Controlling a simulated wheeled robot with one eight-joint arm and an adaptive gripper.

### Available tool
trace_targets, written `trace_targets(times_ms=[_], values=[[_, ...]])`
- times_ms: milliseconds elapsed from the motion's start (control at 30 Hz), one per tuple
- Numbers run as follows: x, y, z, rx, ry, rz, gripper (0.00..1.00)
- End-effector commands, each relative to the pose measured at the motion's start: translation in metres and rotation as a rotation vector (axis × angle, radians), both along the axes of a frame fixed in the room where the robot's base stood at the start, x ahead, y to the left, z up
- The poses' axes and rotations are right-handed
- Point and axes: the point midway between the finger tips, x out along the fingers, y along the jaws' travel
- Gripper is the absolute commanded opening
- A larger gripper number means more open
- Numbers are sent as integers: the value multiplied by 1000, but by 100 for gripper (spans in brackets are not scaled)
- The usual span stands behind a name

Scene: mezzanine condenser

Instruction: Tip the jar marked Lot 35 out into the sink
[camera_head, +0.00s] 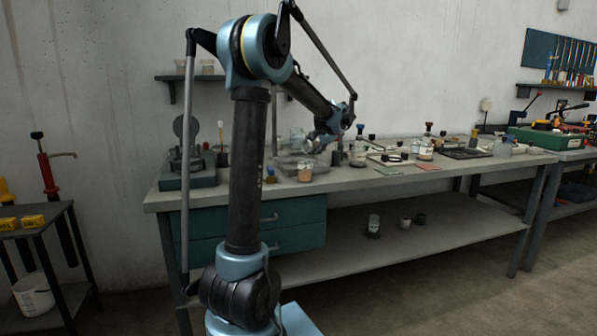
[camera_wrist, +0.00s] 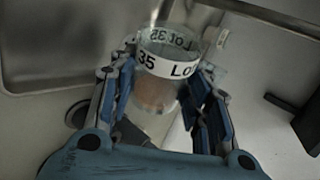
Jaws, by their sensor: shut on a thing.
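In the wrist view, a clear glass jar (camera_wrist: 157,92) with a white band reading "35 Lo" is between the blue-padded fingers of my gripper (camera_wrist: 165,75). The gripper is shut on it. Something brownish shows inside the jar. The back of the label shows through the glass. The metal sink (camera_wrist: 50,55) fills the upper left of the wrist view, with the jar at or over its edge; I cannot tell the height. In the head view my gripper (camera_head: 328,140) is over the back of the bench, small and partly hidden by my arm, and the held jar is not clear there.
A dark-based instrument (camera_head: 187,170) stands at the left end. A dark block (camera_wrist: 308,125) lies at the right of the wrist view.

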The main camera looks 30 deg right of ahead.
Motion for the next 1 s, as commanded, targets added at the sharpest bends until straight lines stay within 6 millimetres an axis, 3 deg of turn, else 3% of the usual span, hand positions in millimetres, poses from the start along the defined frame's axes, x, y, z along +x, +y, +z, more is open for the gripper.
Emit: trace_targets(times_ms=[1000], values=[[0,0,-2,-44,-5,0,19]])
